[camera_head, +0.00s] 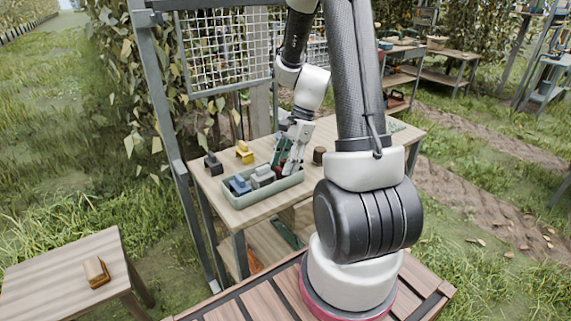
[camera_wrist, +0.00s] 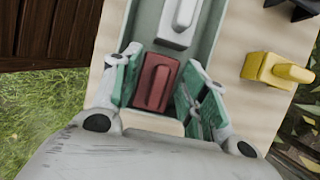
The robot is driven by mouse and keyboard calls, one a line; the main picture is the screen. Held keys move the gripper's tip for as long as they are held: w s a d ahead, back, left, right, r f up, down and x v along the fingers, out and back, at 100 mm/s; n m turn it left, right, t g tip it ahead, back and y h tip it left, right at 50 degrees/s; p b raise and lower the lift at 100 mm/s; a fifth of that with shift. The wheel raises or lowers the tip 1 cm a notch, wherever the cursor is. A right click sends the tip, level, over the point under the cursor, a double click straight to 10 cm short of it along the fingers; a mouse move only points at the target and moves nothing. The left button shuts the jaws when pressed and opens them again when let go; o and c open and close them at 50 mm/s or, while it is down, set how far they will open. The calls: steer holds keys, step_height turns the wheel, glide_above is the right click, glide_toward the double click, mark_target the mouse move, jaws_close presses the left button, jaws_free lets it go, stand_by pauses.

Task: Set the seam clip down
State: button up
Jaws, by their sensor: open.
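A red clip-shaped block (camera_wrist: 158,84), which I take to be the seam clip, sits at the near end of a shallow green tray (camera_head: 268,194) on the wooden bench. In the head view only a sliver of red shows beside my fingers. My gripper (camera_wrist: 160,76) is open, pointing down into that end of the tray. Its green-padded fingers stand on either side of the red block, with a narrow gap visible to the right. I cannot tell whether the left pad touches it.
A grey block (camera_head: 262,176) and a blue block (camera_head: 239,185) share the tray. A yellow block (camera_head: 244,152) and a black block (camera_head: 213,164) stand behind it on the bench. A brown cylinder (camera_head: 319,155) is to the right. A wire grid (camera_head: 228,50) rises behind.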

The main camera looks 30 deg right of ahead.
steer(key=v, duration=1.1)
steer(key=s+a+r+n+t+h, duration=0.2)
steer(key=s+a+r+n, duration=0.1)
steer(key=s+r+n, duration=0.3)
steer(key=s+a+r+n+t+h, duration=0.2)
steer(key=s+a+r+n, duration=0.2)
steer(key=s+n, duration=0.6)
step_height(320, 180, up, 2)
steer(key=shift+s+r+n+t, duration=0.1)
steer(key=shift+s+n+t, duration=0.25)
steer(key=shift+n, duration=0.45)
steer(key=shift+a, duration=0.1)
